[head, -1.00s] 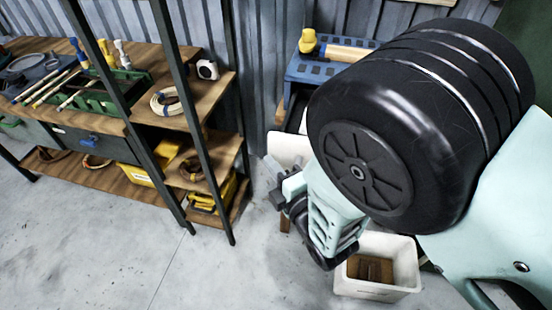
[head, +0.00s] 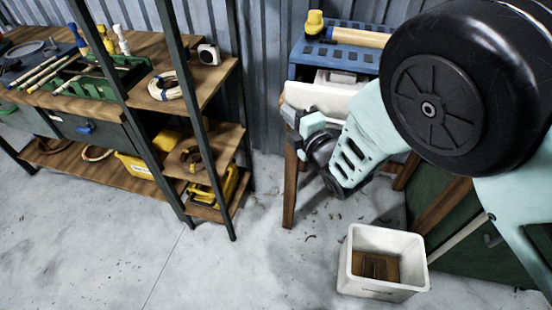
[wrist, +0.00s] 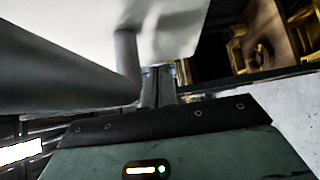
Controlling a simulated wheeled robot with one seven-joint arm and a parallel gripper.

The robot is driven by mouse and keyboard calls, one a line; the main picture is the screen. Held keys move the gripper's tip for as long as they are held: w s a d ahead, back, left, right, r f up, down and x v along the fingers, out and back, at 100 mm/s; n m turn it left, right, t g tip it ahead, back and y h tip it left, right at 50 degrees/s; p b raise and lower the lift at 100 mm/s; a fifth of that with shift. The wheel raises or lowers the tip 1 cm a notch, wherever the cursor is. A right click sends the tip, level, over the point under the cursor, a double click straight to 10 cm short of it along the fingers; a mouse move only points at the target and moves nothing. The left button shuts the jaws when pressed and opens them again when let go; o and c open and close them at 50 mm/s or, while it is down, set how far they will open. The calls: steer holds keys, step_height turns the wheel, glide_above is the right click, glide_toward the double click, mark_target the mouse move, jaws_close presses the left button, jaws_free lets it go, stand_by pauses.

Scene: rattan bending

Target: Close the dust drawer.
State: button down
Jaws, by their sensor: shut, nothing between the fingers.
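The white dust drawer (head: 330,97) sits under the blue machine (head: 308,55) in the head view. It sticks out a little at the front, and part of its inside shows. My gripper (head: 291,113) is at the left part of the drawer's front, with the fingers close together and empty. In the wrist view the pale drawer front (wrist: 180,25) fills the top, with a thick grey bar handle (wrist: 70,70) across the left. My shut fingers (wrist: 157,85) are right beside the handle's end; I cannot tell whether they touch. My arm hides the drawer's right side.
A white bin (head: 358,268) with brown contents stands on the floor in front. A wooden leg (head: 290,185) stands below the drawer. The shelf rack (head: 213,85) with tools and coils is to the left. Floor between them is clear.

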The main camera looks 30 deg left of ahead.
steer(key=w+b, duration=0.1)
steer(key=w, duration=0.2)
steer(key=w+a+b, duration=0.1)
steer(key=w+b, duration=0.1)
steer(key=w, duration=0.1)
steer(key=w+a+b, duration=0.1)
steer(key=w, duration=0.2)
steer(key=shift+f, duration=0.1)
steer(key=shift+w+a+b, duration=0.1)
steer(key=shift+w+b, duration=0.1)
steer(key=shift+b, duration=0.1)
steer(key=shift+w+r, duration=0.2)
steer(key=shift+r, duration=0.1)
